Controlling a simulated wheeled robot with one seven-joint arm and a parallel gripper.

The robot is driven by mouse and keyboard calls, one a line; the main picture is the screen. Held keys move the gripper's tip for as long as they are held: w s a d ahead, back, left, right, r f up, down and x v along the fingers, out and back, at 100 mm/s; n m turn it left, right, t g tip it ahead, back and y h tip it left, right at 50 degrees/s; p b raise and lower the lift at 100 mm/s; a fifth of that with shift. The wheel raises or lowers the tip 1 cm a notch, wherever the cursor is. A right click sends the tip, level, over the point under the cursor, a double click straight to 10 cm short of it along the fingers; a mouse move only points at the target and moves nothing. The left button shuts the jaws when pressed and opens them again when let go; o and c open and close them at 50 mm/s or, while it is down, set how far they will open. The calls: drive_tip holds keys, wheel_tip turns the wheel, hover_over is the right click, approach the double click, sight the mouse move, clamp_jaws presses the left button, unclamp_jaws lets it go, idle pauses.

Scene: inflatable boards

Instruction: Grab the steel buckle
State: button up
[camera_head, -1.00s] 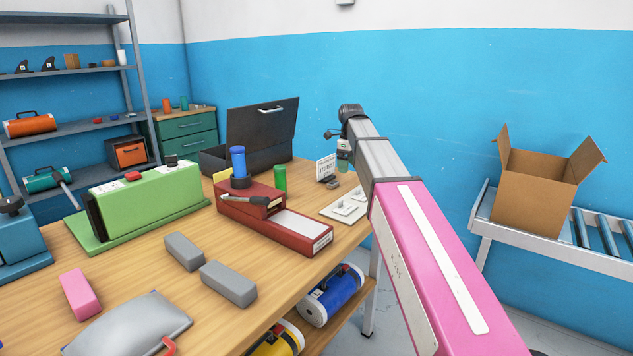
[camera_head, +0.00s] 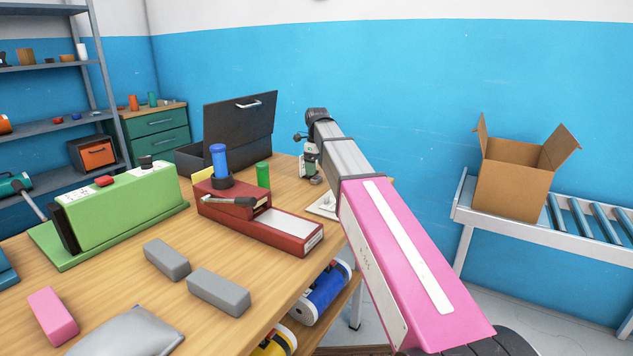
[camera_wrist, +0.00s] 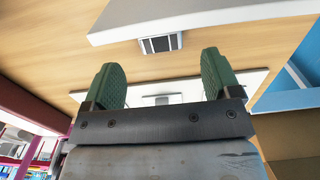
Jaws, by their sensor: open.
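My gripper (camera_wrist: 160,75) is open, with two green ribbed fingers apart and nothing held between them. In the wrist view, a small grey metallic piece with a dark slot (camera_wrist: 160,44), which looks like a buckle, sits at the edge of a white plate, centred just beyond the fingertips. A second similar small piece (camera_wrist: 162,99) shows between the fingers on another white plate (camera_wrist: 195,88). I cannot tell for certain which is the steel buckle. In the head view, my gripper (camera_head: 312,172) hangs over the table's far right side, near a white plate (camera_head: 322,205) partly hidden by my arm.
A red stand (camera_head: 285,235) with a blue-topped cylinder and a green cylinder (camera_head: 263,175) stand left of my gripper. An open black case (camera_head: 240,130) is behind. Grey blocks (camera_head: 218,292) lie nearer. A cardboard box (camera_head: 512,185) sits on rollers at right.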

sight(317, 178)
wheel_tip(317, 178, down, 4)
drive_tip(key=shift+w+f, duration=0.1)
drive_tip(key=shift+f, duration=0.1)
drive_tip(key=c, duration=1)
drive_tip(key=shift+r, duration=0.1)
